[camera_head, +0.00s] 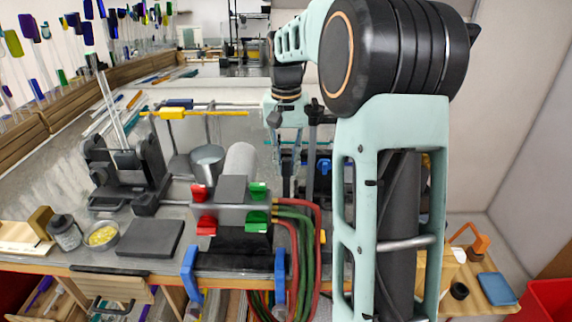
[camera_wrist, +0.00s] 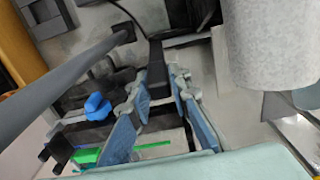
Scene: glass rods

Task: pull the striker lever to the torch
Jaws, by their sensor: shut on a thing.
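The torch (camera_head: 232,203) stands at the bench's front middle, a grey block with red and green valve knobs and a pale barrel tilted back. The barrel (camera_wrist: 265,45) fills the upper right of the wrist view. My gripper (camera_head: 287,178) is just right of and behind the barrel, pointing down. In the wrist view my gripper (camera_wrist: 160,82) has its blue-padded fingers closed around a dark bar, which I take to be the striker lever (camera_wrist: 157,66). The lever is apart from the barrel. In the head view the lever cannot be made out clearly.
Red and green hoses (camera_head: 305,235) loop down right of the torch. A grey rod (camera_wrist: 60,75) crosses the wrist view's left side. A metal cup (camera_head: 207,165) stands left of the barrel. A dark slab (camera_head: 151,238) and a jar (camera_head: 65,232) lie further left.

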